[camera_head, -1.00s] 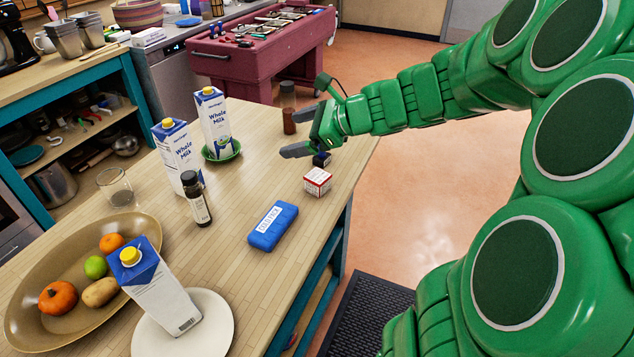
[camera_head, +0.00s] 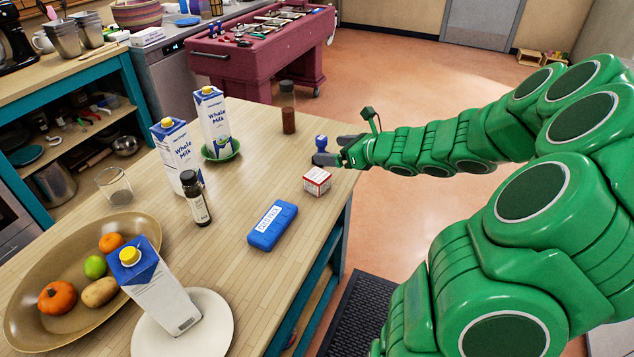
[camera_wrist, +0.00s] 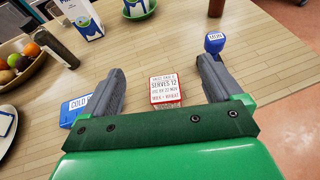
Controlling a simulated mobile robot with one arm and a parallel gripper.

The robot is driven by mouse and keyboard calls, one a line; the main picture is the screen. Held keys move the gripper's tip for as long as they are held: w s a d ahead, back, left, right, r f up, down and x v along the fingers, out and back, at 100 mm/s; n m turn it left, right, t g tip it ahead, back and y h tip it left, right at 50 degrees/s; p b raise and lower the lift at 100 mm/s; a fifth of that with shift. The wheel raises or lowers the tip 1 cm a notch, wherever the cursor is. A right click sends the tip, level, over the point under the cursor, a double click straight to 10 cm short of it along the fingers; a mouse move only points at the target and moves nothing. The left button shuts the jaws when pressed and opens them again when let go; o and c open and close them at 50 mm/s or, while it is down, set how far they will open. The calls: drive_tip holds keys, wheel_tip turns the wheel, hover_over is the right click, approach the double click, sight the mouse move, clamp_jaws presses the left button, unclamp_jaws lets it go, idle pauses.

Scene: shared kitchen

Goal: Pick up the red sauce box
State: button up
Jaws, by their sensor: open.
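The red sauce box (camera_head: 317,181) is a small red and white carton standing on the wooden table near its right edge. In the wrist view the red sauce box (camera_wrist: 165,89) shows its white printed top, between and a little below the line of the two fingers. My gripper (camera_head: 335,149) is at the table's right edge, just beyond the box in the head view. In the wrist view my gripper (camera_wrist: 161,72) is open, with one grey finger on each side of the box. I cannot tell its height above the box.
A blue cold pack (camera_head: 272,225) lies near the box, by the left finger in the wrist view. A small blue-topped item (camera_head: 321,142) stands by the right finger. A dark bottle (camera_head: 196,199), a shaker (camera_head: 288,108) and milk cartons (camera_head: 213,119) stand farther off.

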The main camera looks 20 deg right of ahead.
sight(324, 177)
wheel_tip(324, 177, down, 9)
drive_tip(key=shift+a+f, duration=0.1)
drive_tip(key=shift+x, duration=1.25)
drive_tip(key=shift+s+f+x, duration=0.1)
drive_tip(key=shift+f+x, duration=0.05)
drive_tip(key=shift+x, duration=0.7)
drive_tip(key=shift+s+f+x, duration=0.1)
drive_tip(key=shift+s+x, duration=0.05)
drive_tip(key=shift+x, duration=1.7)
drive_tip(key=shift+a+r, duration=0.1)
drive_tip(key=c, duration=1.2)
drive_tip(key=shift+o, duration=0.2)
drive_tip(key=shift+r, duration=5)
